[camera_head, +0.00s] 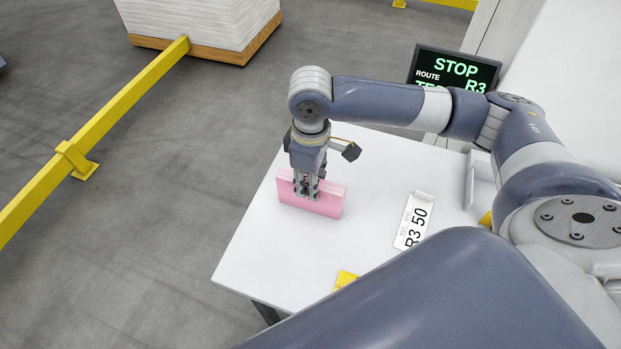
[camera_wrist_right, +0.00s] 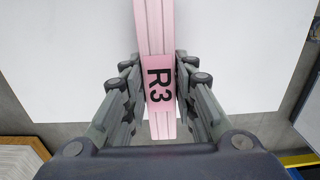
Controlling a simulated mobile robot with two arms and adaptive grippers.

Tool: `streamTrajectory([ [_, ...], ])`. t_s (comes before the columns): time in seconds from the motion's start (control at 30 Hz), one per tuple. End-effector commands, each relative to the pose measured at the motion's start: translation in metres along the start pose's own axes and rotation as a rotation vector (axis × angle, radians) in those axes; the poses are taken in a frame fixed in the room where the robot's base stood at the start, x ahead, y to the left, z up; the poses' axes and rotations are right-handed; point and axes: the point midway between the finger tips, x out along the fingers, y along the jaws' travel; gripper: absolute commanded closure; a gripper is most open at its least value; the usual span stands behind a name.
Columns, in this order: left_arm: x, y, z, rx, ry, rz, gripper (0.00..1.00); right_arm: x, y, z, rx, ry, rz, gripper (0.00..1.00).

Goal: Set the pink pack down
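The pink pack (camera_head: 325,207) is a thin block standing on its long edge over the left part of the white table (camera_head: 262,255). My right gripper (camera_head: 308,190) points straight down with its fingers on both sides of the pack. In the right wrist view, the finger pads (camera_wrist_right: 161,95) are against both faces of the pack (camera_wrist_right: 154,25), and its upper edge carries an R3 label. I cannot tell whether its bottom edge touches the table or hangs slightly above. My left gripper is not in view.
A white card (camera_head: 414,222) reading R3 50 lies right of the pack. A yellow piece (camera_head: 346,279) is near the front. A dark screen (camera_head: 455,68) reads STOP, ROUTE, R3. A yellow floor rail (camera_head: 100,125) and white stack (camera_head: 200,20) stand beyond. The tabletop around the pack is clear.

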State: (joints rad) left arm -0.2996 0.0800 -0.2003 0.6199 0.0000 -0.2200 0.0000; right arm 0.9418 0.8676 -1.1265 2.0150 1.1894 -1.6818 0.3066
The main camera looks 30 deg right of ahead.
Motion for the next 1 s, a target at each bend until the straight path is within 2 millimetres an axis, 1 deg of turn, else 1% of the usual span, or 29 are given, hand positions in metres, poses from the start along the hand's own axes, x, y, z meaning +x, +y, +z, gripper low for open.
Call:
streamTrajectory([
  [0.03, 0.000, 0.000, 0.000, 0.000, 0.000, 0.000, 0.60, 0.000, 0.000, 0.000, 0.000, 0.000, -0.001, 0.59],
  [0.07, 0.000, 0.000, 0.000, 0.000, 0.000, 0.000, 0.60, 0.000, 0.000, 0.000, 0.000, 0.000, -0.001, 0.55],
  [0.37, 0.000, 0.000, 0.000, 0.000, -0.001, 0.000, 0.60, 0.000, 0.000, 0.000, 0.000, 0.000, 0.000, 0.55],
  [0.47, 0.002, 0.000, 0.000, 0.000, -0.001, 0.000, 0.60, -0.004, 0.000, 0.000, 0.000, 0.001, 0.001, 0.55],
  [0.57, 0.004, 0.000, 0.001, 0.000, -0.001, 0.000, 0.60, -0.017, 0.000, -0.001, 0.000, 0.004, 0.001, 0.55],
  [0.67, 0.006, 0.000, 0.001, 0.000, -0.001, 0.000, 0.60, -0.037, 0.000, -0.002, 0.000, 0.005, 0.002, 0.55],
  [0.8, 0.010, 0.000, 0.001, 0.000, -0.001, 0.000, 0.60, -0.068, 0.000, -0.002, -0.001, 0.006, 0.002, 0.55],
  [0.9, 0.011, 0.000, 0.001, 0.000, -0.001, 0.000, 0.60, -0.089, 0.000, -0.001, 0.000, 0.004, 0.002, 0.55],
  [1.0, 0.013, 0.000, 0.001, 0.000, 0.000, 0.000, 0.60, -0.105, 0.000, -0.001, 0.000, 0.003, 0.001, 0.55],
])
